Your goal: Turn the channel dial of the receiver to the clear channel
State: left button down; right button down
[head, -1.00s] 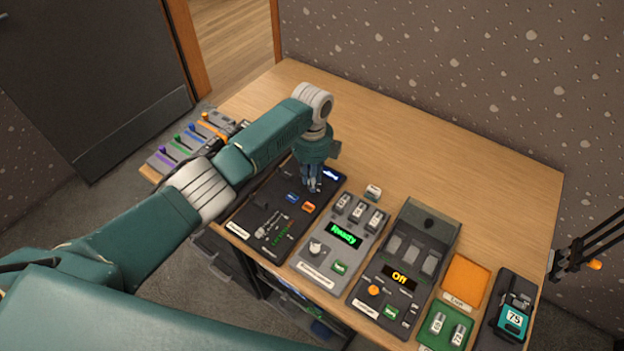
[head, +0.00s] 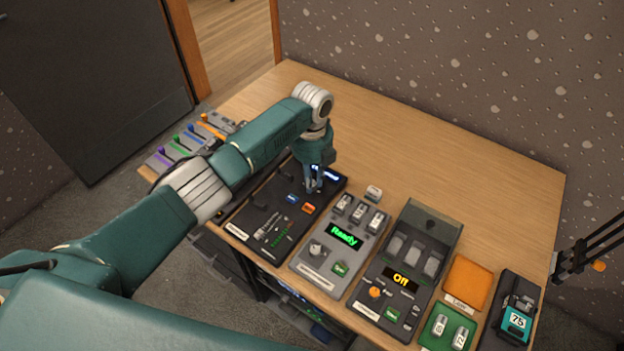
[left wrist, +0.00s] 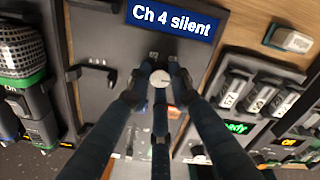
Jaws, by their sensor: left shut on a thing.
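The receiver (head: 252,222) is a dark flat console on the table, partly covered by my left arm in the head view. Its blue display (left wrist: 172,17) reads "Ch 4 silent" in the left wrist view. The channel dial (left wrist: 160,79) is a small round pale knob below that display. My left gripper (head: 313,187) points down over the receiver's far part, and its fingers are shut on the dial from both sides in the left wrist view (left wrist: 159,84). Small marks stand above the dial, too small to read. The dial's pointer is not clear.
A grey unit reading "Ready" (head: 344,235) stands just right of the receiver, then a dark unit reading "Off" (head: 401,279). Coloured faders (head: 190,140) lie at the left. A mesh-headed microphone (left wrist: 18,45) shows in the wrist view. The table's back (head: 420,150) is clear.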

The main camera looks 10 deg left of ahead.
pick_arm(q)
jog(key=shift+w+r, duration=0.1)
jog(key=c, duration=1.6)
grip_release()
jog(key=shift+o, duration=0.2)
notch_tip(320, 180, up, 12)
